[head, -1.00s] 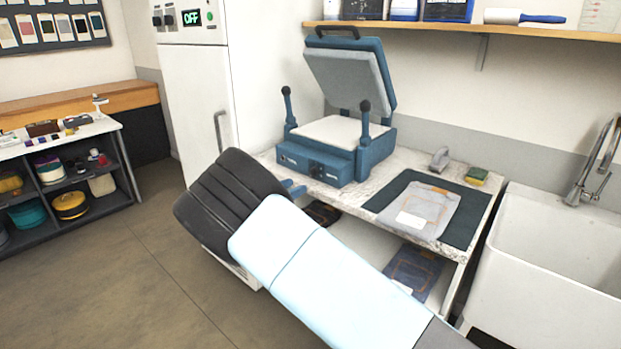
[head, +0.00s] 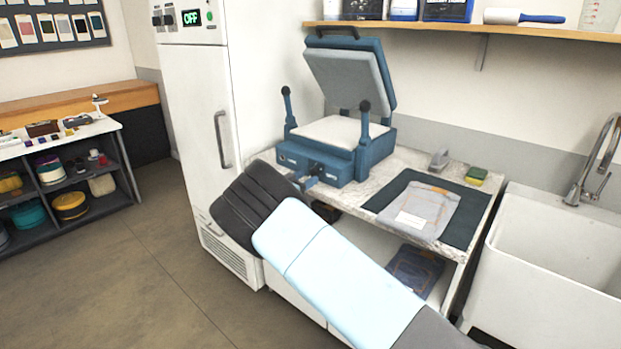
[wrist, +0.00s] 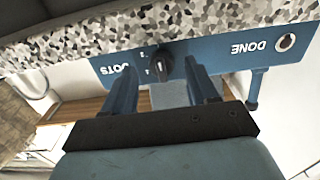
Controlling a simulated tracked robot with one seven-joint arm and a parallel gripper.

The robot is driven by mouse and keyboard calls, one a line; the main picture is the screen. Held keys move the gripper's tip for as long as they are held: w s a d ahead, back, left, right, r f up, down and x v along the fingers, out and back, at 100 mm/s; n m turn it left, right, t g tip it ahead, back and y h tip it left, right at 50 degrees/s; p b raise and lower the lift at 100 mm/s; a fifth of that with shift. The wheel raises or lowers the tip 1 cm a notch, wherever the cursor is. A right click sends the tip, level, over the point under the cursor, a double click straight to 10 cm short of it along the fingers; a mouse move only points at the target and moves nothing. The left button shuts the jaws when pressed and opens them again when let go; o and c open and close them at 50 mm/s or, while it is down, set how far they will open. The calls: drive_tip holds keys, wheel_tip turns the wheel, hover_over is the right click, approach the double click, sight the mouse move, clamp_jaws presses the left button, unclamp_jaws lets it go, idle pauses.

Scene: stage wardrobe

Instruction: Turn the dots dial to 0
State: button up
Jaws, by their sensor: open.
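The dots dial is a small black knob (wrist: 163,64) on the blue front panel of a heat press (head: 342,160). In the wrist view the panel is upside down, with DOTS on the left and DONE on the right. Small white marks stand beside the knob, too small to read surely, and its setting is unclear. My gripper (wrist: 160,74) is open, with one blue finger on each side of the knob in the wrist view. I cannot tell whether they touch it. In the head view my gripper (head: 304,178) is at the press front, partly hiding the dial.
The press lid stands raised above its pale pad. A folded grey garment (head: 425,210) lies on a dark mat (head: 458,232) to the right on the marble counter. A white sink (head: 550,250) is beyond it. A white cabinet (head: 190,110) reading OFF stands left of the press.

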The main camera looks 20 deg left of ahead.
sight(313, 172)
drive_tip(key=shift+x, duration=1.2)
